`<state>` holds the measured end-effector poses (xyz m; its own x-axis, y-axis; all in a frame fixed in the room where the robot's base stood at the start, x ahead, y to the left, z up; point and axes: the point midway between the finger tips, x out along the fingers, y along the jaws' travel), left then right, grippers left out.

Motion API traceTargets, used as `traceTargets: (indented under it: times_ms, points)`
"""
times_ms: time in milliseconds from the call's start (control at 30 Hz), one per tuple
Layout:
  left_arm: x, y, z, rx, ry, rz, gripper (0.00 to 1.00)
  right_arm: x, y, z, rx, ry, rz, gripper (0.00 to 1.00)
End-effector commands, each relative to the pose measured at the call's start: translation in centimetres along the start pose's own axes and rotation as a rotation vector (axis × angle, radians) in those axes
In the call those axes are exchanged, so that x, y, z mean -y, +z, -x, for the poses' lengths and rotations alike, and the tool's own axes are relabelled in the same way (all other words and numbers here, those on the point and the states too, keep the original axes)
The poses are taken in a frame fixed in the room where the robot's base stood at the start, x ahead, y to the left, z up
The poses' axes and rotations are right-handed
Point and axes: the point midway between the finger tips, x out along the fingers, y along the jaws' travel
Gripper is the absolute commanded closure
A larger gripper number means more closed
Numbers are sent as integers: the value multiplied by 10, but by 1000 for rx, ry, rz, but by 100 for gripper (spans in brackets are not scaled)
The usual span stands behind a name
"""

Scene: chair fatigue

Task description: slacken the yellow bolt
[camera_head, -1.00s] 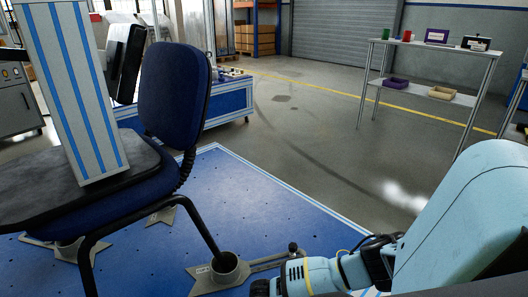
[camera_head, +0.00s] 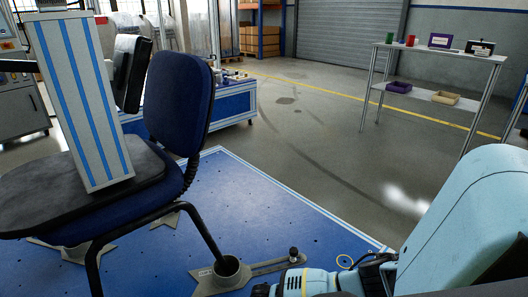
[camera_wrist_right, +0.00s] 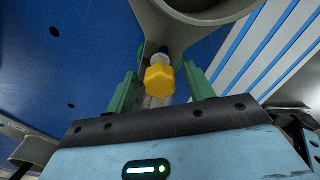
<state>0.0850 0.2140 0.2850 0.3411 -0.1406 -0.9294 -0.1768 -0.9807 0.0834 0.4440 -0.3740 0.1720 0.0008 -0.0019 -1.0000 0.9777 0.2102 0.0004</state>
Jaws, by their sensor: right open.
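The yellow bolt (camera_wrist_right: 159,80) has a faceted head on a blue and metal shank, set into a grey metal foot socket (camera_wrist_right: 190,12) in the right wrist view. My right gripper (camera_wrist_right: 160,90) is open, with one green finger on each side of the bolt head. Gaps show between the head and both fingers, so it is not gripped. In the head view my right arm comes in from the lower right, and its gripper end is cut off by the bottom edge. The yellow bolt is not visible there. My left gripper is out of view.
A blue chair (camera_head: 180,100) with a striped weight block (camera_head: 85,120) on its seat stands on the blue platform (camera_head: 265,215). A chair leg sits in a grey socket clamp (camera_head: 228,268) with a dark knob (camera_head: 293,254). A shelf table (camera_head: 440,52) stands far right.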

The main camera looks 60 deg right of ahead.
Motion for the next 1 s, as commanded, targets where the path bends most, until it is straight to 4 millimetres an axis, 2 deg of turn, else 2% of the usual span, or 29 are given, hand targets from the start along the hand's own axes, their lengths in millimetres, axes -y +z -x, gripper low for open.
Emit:
traceTargets:
  times_ms: [233,500,867,1000]
  points:
    - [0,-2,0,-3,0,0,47,0,0,0,-1,-1,-18,47]
    - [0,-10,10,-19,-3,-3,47,0,-1,1,-1,-1,-300,47]
    - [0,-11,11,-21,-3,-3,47,0,0,-1,-1,-2,-357,47]
    - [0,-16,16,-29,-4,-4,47,0,-1,1,-3,-2,-489,47]
